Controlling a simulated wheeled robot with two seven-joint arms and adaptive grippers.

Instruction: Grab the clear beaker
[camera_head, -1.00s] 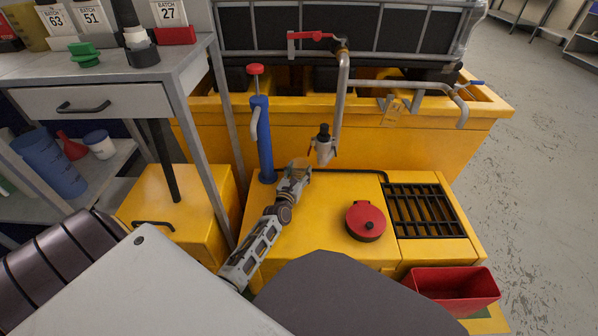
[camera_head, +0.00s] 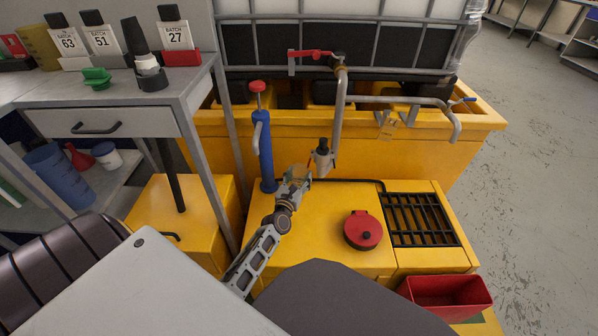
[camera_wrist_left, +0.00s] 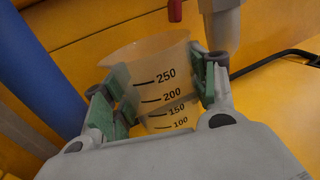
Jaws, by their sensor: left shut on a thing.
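The clear beaker (camera_wrist_left: 159,82) stands between the green-padded fingers of my left gripper (camera_wrist_left: 160,95) in the left wrist view. Black marks for 100, 150, 200 and 250 show on its wall, and its base is hidden by the gripper body. The fingers are shut on it from both sides. In the head view my left gripper (camera_head: 297,178) is over the yellow cabinet top, beside the blue pump, and the beaker is hard to make out there. My right gripper is not in view.
A blue hand pump (camera_head: 265,152) stands left of the gripper. A pipe with a grey nozzle (camera_head: 322,158) hangs just right of it. A red lidded can (camera_head: 363,230) and a black grate (camera_head: 418,219) lie further right. A grey bench (camera_head: 185,82) stands at the left.

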